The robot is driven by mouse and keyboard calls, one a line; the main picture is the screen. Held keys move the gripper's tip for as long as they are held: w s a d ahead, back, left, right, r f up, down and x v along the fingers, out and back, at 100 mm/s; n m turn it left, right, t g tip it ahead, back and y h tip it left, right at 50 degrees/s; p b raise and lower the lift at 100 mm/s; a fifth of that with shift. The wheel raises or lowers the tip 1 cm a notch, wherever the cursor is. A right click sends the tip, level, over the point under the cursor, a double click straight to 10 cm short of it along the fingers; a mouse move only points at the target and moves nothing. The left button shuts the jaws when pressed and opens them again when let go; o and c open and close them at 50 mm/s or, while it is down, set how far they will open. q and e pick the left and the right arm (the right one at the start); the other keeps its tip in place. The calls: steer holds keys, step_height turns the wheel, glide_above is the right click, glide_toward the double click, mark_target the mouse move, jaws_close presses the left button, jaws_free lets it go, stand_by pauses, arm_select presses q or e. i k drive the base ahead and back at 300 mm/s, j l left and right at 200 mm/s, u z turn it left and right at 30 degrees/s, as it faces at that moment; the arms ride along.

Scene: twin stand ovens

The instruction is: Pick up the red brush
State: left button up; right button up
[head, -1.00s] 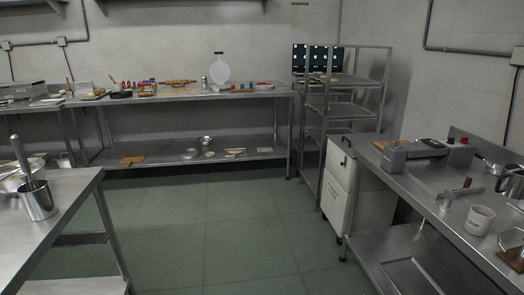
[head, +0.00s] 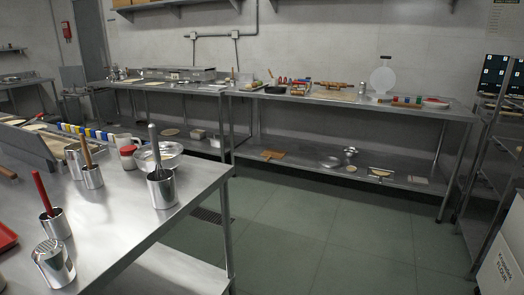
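A red handle (head: 41,191), which looks like the red brush, sticks up from a steel cup (head: 56,225) on the near-left steel table. It leans slightly to the left. Its lower end is hidden inside the cup, so I cannot see any bristles. Neither of my grippers shows in the head view.
Beside it on the table (head: 195,213) stand a perforated-top steel shaker (head: 55,265), a cup with a wooden handle (head: 92,177), a cup with a grey handle (head: 161,188) and a bowl (head: 172,158). A red tray (head: 5,238) is at the left edge. The green floor (head: 330,235) is clear.

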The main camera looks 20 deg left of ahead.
mark_target(37, 178)
steer(key=i+u, duration=0.2)
steer(key=u, duration=0.2)
steer(key=i+l+u, duration=0.2)
steer(key=u, duration=0.15)
steer(key=i+l+u, duration=0.2)
steer(key=u, duration=0.2)
